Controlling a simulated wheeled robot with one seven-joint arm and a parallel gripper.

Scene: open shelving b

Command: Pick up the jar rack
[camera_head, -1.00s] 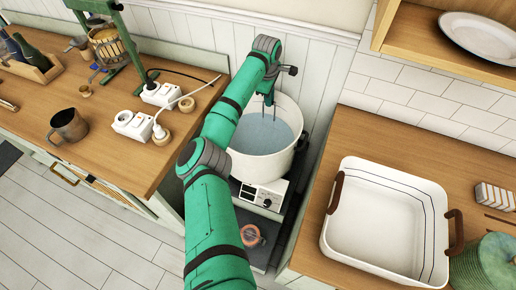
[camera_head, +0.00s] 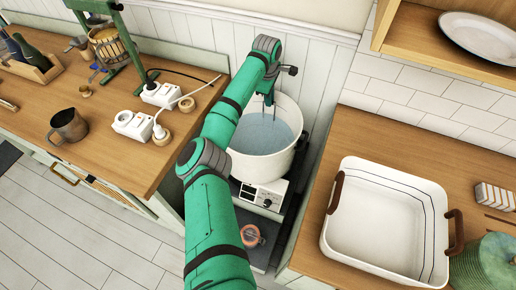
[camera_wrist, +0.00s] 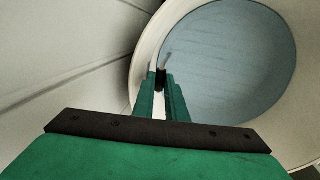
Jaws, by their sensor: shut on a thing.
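A large white pot (camera_head: 246,166) of blue-grey water (camera_head: 262,134) stands on a white heater unit between the counters; it also fills much of the wrist view (camera_wrist: 141,62). My gripper (camera_head: 268,100) is over the far part of the pot, pointing down. In the wrist view my green fingers (camera_wrist: 161,88) are close together on a small dark piece with a thin wire end, which looks like the handle of the jar rack (camera_wrist: 161,78). The rest of the rack cannot be made out in the water. The fingers are near the pot's inner wall.
The left counter (camera_head: 108,165) holds a metal jug (camera_head: 68,126), power sockets (camera_head: 134,125), and a green press stand. The right counter (camera_head: 385,130) holds a white basket (camera_head: 375,225) with brown handles. A wooden shelf (camera_head: 420,35) with a plate hangs above right. The wall is close behind the pot.

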